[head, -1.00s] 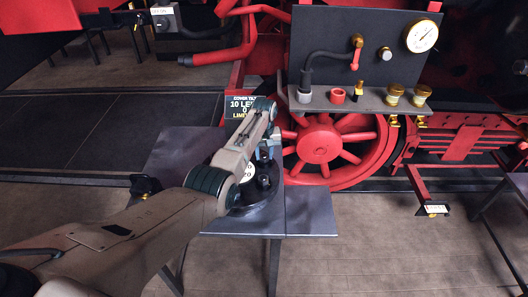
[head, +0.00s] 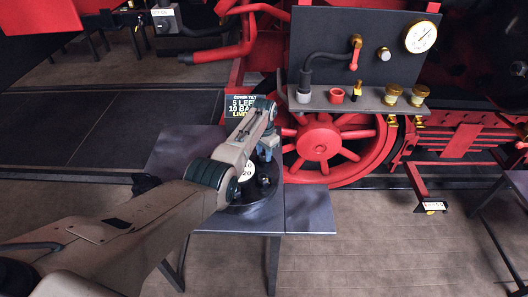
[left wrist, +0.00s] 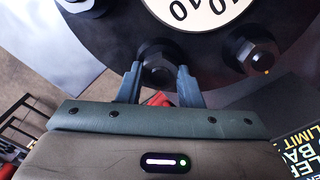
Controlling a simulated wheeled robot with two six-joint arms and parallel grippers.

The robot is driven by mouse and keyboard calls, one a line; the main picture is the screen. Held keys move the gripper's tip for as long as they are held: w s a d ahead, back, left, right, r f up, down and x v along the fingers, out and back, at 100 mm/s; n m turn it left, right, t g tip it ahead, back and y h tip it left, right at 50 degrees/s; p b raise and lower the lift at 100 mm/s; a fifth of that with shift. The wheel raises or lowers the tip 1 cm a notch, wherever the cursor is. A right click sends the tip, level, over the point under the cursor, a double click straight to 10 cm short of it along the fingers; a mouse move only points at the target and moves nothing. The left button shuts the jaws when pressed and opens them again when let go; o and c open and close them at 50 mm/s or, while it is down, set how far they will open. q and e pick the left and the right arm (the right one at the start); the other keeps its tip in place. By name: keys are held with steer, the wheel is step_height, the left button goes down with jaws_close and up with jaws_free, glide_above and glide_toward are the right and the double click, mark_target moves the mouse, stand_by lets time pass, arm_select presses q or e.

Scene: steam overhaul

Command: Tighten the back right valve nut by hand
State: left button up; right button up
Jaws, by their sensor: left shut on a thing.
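The round dark valve cover (head: 262,190) sits on the grey table, with a white numbered dial (head: 247,172) on top. My left gripper (head: 268,152) reaches over its back right side. In the left wrist view my left gripper (left wrist: 158,84) is shut on a dark hex nut (left wrist: 157,68) at the cover's rim, one finger on each side. Another nut (left wrist: 257,58) with a stud stands farther right on the rim. My arm hides much of the cover in the head view. My right gripper is not in view.
A grey panel with a gauge (head: 420,37) and a shelf (head: 350,101) with brass fittings stands behind right. The table's right part (head: 310,211) is bare.

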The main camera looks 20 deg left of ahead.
arm_select(q)
steer(key=shift+w+r+m, duration=0.1)
steer(key=shift+r+m, duration=0.05)
steer(key=shift+m, duration=1.45)
steer(key=o, duration=1)
step_height(320, 180, up, 11)
steer(key=shift+f+b, duration=0.1)
steer(key=shift+b, duration=1.15)
